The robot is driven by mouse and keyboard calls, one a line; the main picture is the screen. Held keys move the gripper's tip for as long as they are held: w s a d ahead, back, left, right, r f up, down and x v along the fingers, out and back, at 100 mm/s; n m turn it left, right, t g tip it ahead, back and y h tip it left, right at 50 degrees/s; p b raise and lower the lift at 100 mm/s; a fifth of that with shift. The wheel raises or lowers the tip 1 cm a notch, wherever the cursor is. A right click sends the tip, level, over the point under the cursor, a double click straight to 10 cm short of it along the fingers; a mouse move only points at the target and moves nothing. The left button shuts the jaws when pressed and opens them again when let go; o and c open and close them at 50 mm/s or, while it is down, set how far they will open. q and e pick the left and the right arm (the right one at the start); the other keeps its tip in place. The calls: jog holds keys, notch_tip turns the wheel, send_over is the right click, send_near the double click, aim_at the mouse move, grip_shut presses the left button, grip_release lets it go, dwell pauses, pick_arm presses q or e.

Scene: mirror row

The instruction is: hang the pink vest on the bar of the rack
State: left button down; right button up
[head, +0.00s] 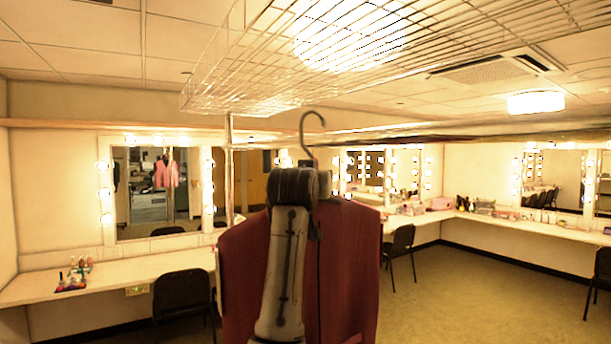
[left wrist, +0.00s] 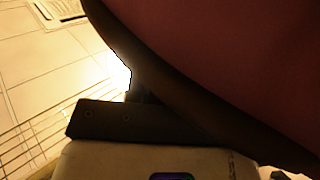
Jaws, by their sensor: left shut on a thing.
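The pink vest (head: 346,265), dark rose in this light, hangs upright on a hanger whose grey hook (head: 304,130) rises above it, with its opening facing left. My left gripper (head: 300,185) is at the top of the vest, shut on the hanger; my wrist hides its fingertips and the vest's middle. In the left wrist view, the vest (left wrist: 230,60) fills the upper right, close to a dark gripper part (left wrist: 110,118). The rack has a wire shelf (head: 235,80) above and a dark bar (head: 470,138) below it. The hook overlaps the bar's line; I cannot tell whether they touch. My right gripper is not in view.
A thin rack post (head: 229,165) stands left of the vest. Black chairs (head: 183,295) (head: 401,248) stand by the counters (head: 130,280) along the walls. A lit mirror (head: 155,200) at left shows a pink garment. Open floor (head: 470,290) lies at right.

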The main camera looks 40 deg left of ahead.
pick_arm(q)
jog(key=shift+w+d+r+p, duration=0.1)
jog(key=shift+w+d+p, duration=0.2)
jog(key=shift+w+p, duration=0.4)
jog(key=shift+w+d+r+p, duration=0.1)
jog(key=shift+w+d+p, duration=0.15)
jog(key=shift+w+p, duration=0.45)
notch_tip(320, 180, down, 2)
jog(key=shift+w+f+b, duration=0.1)
jog(key=shift+f+b, duration=0.1)
jog(key=shift+b, duration=0.85)
jog(key=shift+f+b, duration=0.4)
jog(key=shift+f, duration=0.3)
jog(key=c, duration=0.9)
grip_release()
jog(key=shift+o, duration=0.4)
jog(key=shift+f, duration=0.1)
jog(key=o, duration=0.5)
jog(key=shift+o, duration=0.2)
